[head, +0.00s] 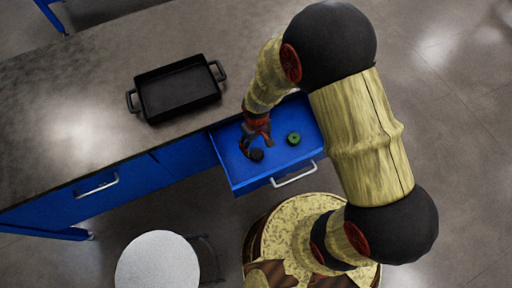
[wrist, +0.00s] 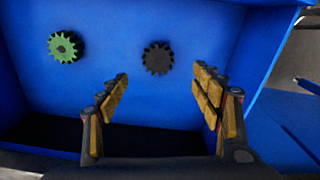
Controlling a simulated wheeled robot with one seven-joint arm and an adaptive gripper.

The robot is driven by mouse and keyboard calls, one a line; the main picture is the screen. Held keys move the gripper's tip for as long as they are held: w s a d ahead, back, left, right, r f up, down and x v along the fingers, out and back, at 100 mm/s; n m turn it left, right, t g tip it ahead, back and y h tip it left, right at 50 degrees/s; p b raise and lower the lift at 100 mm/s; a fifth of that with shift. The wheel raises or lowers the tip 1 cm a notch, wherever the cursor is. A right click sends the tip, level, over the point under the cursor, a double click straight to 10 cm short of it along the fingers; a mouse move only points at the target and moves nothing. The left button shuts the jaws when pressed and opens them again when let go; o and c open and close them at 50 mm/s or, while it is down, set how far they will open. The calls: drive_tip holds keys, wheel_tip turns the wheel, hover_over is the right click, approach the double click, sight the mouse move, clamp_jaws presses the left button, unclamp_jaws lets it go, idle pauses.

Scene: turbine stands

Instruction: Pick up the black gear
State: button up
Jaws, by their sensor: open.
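The black gear (wrist: 158,58) lies flat on the floor of the open blue drawer (wrist: 115,22). In the head view the black gear (head: 257,155) is a small dark disc near the drawer's left part. My gripper (wrist: 163,82) is open and empty, with its two yellow-padded fingers apart. In the wrist view the black gear shows beyond the fingertips, in line with the gap between them. In the head view my gripper (head: 252,148) is over the drawer, close to the black gear. I cannot tell its exact height above the gear.
A green gear (head: 293,138) lies in the same drawer, right of the black one; it also shows in the wrist view (wrist: 65,47). The drawer walls stand close around. A black tray (head: 180,90) with handles sits on the counter (head: 70,120). A round white stool (head: 157,262) stands in front.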

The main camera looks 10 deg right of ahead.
sight(256, 154)
drive_tip(key=f, duration=0.3)
drive_tip(key=shift+s+a, duration=0.1)
drive_tip(key=shift+s, duration=0.1)
drive_tip(key=shift+w+d+f+b, duration=0.15)
drive_tip(key=shift+f+b, duration=0.5)
drive_tip(key=shift+f, duration=0.9)
drive_tip(key=shift+w+d+f+b, duration=0.15)
drive_tip(key=shift+f+b, duration=0.5)
drive_tip(key=shift+f, duration=0.85)
drive_tip(key=shift+a, duration=0.1)
drive_tip(key=shift+c, duration=0.8)
drive_tip(key=c, duration=1.5)
clamp_jaws()
drive_tip(key=shift+r, duration=0.1)
